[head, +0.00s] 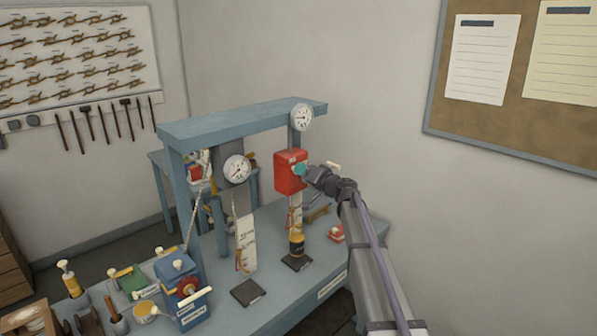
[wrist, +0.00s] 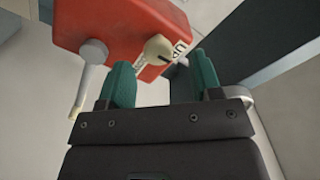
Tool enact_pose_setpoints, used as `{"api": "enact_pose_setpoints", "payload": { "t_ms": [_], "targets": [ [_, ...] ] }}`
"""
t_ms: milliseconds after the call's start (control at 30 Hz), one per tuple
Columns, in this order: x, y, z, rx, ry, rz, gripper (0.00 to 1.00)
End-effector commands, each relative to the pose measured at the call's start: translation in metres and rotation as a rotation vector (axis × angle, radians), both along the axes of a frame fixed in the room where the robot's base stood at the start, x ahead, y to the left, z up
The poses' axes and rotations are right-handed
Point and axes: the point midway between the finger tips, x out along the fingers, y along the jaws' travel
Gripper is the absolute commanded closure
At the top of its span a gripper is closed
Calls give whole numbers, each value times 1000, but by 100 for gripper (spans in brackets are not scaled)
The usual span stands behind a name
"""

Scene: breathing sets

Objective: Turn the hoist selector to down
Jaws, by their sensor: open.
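The red hoist box (head: 289,172) hangs below the blue beam; it also fills the top of the wrist view (wrist: 120,25). The cream selector knob (wrist: 157,48) is on the box face, with a narrow pointer toward the lower left. A white label that seems to read "UP" (wrist: 181,48) is beside it, to the right. My gripper (wrist: 163,72) is open, its teal fingers on either side of the knob's lower part. Contact with the knob cannot be told. In the head view my gripper (head: 302,170) is at the box's right side and hides the selector.
Round gauges (head: 237,168) and (head: 302,117) are on the frame. A black-and-yellow cylinder (head: 296,244) stands below the box.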

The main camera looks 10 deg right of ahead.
Motion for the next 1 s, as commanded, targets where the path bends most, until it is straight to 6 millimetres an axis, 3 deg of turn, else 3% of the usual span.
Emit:
{"api": "enact_pose_setpoints", "payload": {
  "t_ms": [33,167,467,1000],
  "targets": [
    [11,6,0,0,0,1,42],
    [24,15,0,0,0,0,42],
    [27,19,0,0,0,0,42],
    [27,19,0,0,0,0,91]
  ]
}}
